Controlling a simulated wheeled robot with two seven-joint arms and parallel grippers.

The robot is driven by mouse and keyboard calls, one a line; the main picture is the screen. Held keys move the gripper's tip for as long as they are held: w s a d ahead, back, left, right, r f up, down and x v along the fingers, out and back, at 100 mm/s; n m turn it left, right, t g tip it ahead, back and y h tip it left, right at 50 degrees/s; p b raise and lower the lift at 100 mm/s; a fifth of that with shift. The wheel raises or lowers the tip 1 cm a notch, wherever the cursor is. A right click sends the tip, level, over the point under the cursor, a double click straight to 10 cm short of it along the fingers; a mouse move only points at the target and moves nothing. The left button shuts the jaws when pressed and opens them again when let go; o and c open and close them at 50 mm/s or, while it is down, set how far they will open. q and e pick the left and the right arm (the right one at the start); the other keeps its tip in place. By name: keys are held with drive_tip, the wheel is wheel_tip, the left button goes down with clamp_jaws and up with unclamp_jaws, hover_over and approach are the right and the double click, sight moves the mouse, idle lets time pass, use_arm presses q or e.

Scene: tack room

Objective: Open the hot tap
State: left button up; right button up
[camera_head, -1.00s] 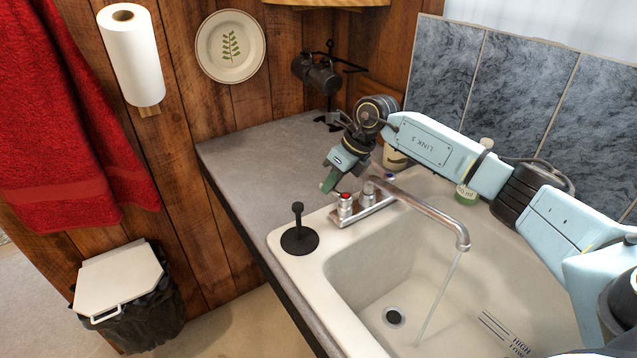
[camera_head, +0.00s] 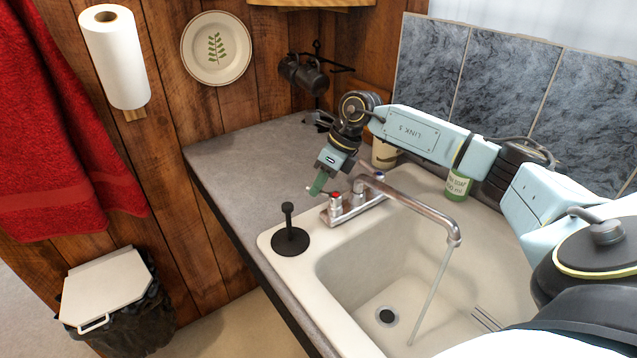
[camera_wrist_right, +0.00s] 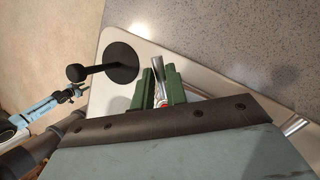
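The hot tap (camera_head: 335,201), marked red, stands on the chrome mixer base (camera_head: 352,209) behind the sink. My right gripper (camera_head: 317,187) is just above and left of it, its green fingers pointing down. In the right wrist view the fingers (camera_wrist_right: 159,88) are apart, with the tap's metal lever (camera_wrist_right: 158,68) showing between them and a bit of red below. I cannot tell whether they touch it. Water runs from the spout (camera_head: 415,208). The blue-marked tap (camera_head: 379,178) is partly hidden. My left gripper (camera_wrist_right: 72,93) shows small at the wrist view's left; its opening is unclear.
A black plunger-like stopper (camera_head: 290,235) stands on the sink's near left corner. The grey counter (camera_head: 240,160) left of the sink is clear.

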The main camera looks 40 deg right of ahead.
drive_tip(key=o, duration=0.4)
drive_tip(key=shift+c, duration=0.2)
drive_tip(key=v, duration=1.3)
drive_tip(key=shift+r, duration=0.25)
drive_tip(key=shift+f, duration=0.1)
drive_tip(key=x, duration=1.3)
drive_tip(key=shift+f, duration=0.2)
drive_tip(key=shift+d+r, duration=0.1)
drive_tip(key=shift+r, duration=0.05)
